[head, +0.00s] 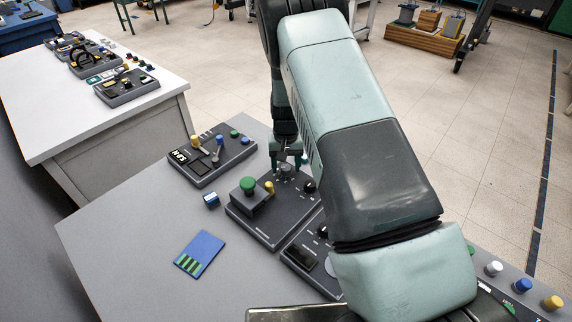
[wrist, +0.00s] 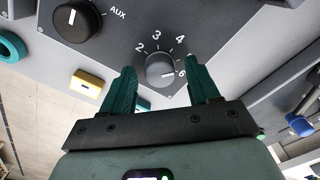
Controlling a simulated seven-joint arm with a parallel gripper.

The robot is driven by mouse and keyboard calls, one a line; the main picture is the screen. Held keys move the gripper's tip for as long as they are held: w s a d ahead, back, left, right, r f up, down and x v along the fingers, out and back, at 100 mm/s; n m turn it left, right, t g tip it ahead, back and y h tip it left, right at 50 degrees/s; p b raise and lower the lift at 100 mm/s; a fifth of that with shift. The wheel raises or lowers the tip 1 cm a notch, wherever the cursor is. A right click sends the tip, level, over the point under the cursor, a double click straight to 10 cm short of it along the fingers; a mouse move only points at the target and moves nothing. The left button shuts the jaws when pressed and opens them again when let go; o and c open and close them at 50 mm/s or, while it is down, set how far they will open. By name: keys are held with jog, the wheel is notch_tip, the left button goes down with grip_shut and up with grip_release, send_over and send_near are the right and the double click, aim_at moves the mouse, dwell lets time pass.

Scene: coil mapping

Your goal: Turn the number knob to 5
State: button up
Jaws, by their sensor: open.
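The grey number knob (wrist: 159,66) sits on a dark panel with the marks 2, 3, 4 and 6 visible around it in the wrist view. The place between 4 and 6 is covered by my right finger. A white line on the knob seems to point toward 6. My gripper (wrist: 161,72) is open, with its two teal fingers on either side of the knob; contact cannot be told. In the head view my gripper (head: 288,160) points down over the far part of the panel (head: 262,225), and the knob is mostly hidden.
The panel also carries a green button (head: 248,185), a yellow piece (head: 269,187) and a black AUX knob (wrist: 77,18). Another panel (head: 212,155) stands to the left. A blue card (head: 199,254) lies on the grey table, which is clear at the front left.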

notch_tip(320, 180, up, 11)
jog(key=shift+f, duration=0.2)
dwell(0.5)
notch_tip(320, 180, up, 12)
jog(key=t, duration=0.1)
send_over(286, 167)
jog(key=s+d, duration=0.2)
jog(key=s, duration=0.2)
jog(key=s+d+r+t, duration=0.1)
jog(key=s+d+r, duration=0.1)
jog(key=s+r, duration=0.7)
jog(key=s+d+r+t, duration=0.1)
jog(key=s+r, duration=0.3)
jog(key=s, duration=0.6)
jog(key=s+d+r+t, duration=0.2)
jog(key=s+r, duration=0.2)
jog(key=s, duration=0.6)
jog(key=shift+s+r+t, duration=0.25)
jog(key=shift+r+t, duration=0.05)
